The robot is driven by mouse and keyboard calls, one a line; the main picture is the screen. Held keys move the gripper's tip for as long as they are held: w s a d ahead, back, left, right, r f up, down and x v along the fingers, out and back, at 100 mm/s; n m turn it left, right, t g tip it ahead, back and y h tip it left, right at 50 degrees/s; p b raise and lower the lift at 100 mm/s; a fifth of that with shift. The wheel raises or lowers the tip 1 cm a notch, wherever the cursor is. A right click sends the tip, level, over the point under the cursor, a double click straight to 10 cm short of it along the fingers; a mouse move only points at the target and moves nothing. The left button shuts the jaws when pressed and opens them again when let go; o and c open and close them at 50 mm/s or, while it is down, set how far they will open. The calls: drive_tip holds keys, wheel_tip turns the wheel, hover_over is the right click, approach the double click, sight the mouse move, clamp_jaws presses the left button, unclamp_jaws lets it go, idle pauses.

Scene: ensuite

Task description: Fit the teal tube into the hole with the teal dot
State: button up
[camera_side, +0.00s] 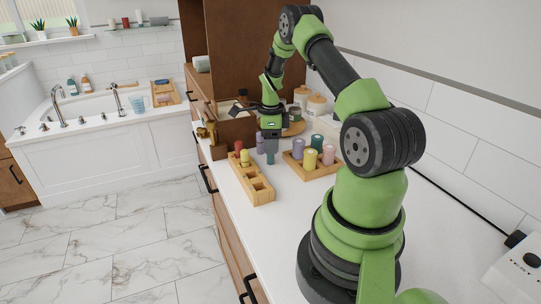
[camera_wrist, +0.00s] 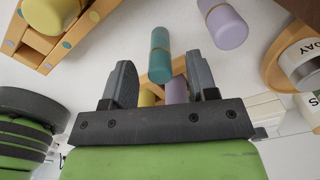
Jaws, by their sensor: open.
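The teal tube (camera_wrist: 160,55) stands below my gripper (camera_wrist: 158,62). Its top shows between the two spread fingers in the wrist view, with a gap on each side. In the side view my gripper (camera_side: 270,146) is over the counter, and the teal tube (camera_side: 270,158) shows just under it. The wooden rack (camera_side: 264,193) with holes lies to the left and nearer the camera. It holds a red tube (camera_side: 238,147) and a yellow tube (camera_side: 245,158); its front holes look empty. In the wrist view small coloured dots mark the rack (camera_wrist: 33,50), but I cannot surely tell which is teal.
A lavender tube (camera_side: 260,143) stands close beside my gripper, and also shows in the wrist view (camera_wrist: 226,26). A wooden tray (camera_side: 300,175) to the right holds several tubes. Jars (camera_side: 316,106) and a brown box (camera_side: 232,130) stand behind. The counter's front edge is left of the rack.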

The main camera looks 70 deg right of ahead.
wheel_tip(320, 180, down, 2)
drive_tip(key=shift+f, duration=0.1)
drive_tip(key=shift+c, duration=0.2)
clamp_jaws()
